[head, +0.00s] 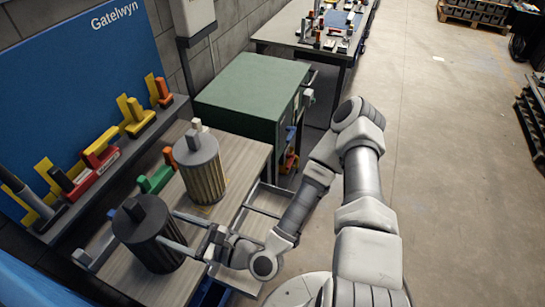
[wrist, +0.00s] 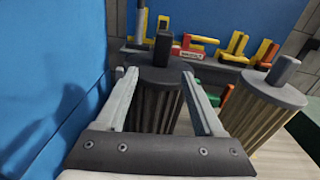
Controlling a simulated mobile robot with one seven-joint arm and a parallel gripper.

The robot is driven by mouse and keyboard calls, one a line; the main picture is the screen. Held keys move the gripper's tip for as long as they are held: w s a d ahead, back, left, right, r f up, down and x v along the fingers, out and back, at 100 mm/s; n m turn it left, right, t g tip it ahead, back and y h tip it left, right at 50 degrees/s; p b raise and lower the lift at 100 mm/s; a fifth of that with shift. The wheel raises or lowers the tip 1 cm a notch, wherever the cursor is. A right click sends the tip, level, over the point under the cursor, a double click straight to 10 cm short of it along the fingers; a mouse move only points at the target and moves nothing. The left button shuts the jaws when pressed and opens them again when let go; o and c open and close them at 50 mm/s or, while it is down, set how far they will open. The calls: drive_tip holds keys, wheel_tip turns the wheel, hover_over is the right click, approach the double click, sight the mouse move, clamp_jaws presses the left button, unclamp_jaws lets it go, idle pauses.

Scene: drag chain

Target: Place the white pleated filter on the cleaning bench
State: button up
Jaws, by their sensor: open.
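Two upright pleated filters with grey caps and top handles stand on a wood-topped bench (head: 238,160). The nearer one is a dark pleated filter (head: 150,240), also in the wrist view (wrist: 160,108). The farther one is a paler, tan pleated filter (head: 203,178), at right in the wrist view (wrist: 262,115). Neither looks plainly white; the tan one is lighter. My gripper (wrist: 160,74) is open, its fingers on either side of the dark filter just below its cap. I cannot tell whether they touch it. No surface is marked as the cleaning bench.
A green-topped cabinet (head: 252,85) stands beyond the wood-topped bench. A farther table (head: 290,35) holds small parts. A shelf (head: 85,190) along the blue panel carries yellow, red and orange pieces. A green piece (head: 156,180) lies near the filters.

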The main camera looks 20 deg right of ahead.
drive_tip(key=w+d+f+n+g+h, duration=0.3)
drive_tip(key=d+f+n+g+h, duration=0.4)
drive_tip(key=n, duration=0.5)
drive_tip(key=w+d+r+n+t+h, duration=0.1)
drive_tip(key=w+d+r+n+h, duration=0.15)
drive_tip(key=d+r, duration=0.35)
drive_tip(key=w+d+r+n+t+h, duration=0.1)
drive_tip(key=d+r+n+h, duration=0.25)
drive_tip(key=d, duration=0.35)
drive_tip(key=s+d+r+n+h, duration=0.1)
drive_tip(key=s+d+r+n, duration=0.15)
drive_tip(key=r, duration=0.45)
drive_tip(key=s+d+r+n+h, duration=0.15)
drive_tip(key=d+r, duration=0.25)
drive_tip(key=r, duration=0.4)
drive_tip(key=s+a+r+n+y, duration=0.1)
drive_tip(key=s+a+r+n, duration=0.1)
drive_tip(key=s+r, duration=0.85)
wheel_tip(320, 180, down, 9)
drive_tip(key=b, duration=0.7)
drive_tip(key=shift+s+d+n, duration=0.15)
drive_tip(key=shift+d+n, duration=0.05)
drive_tip(key=shift+n, duration=0.1)
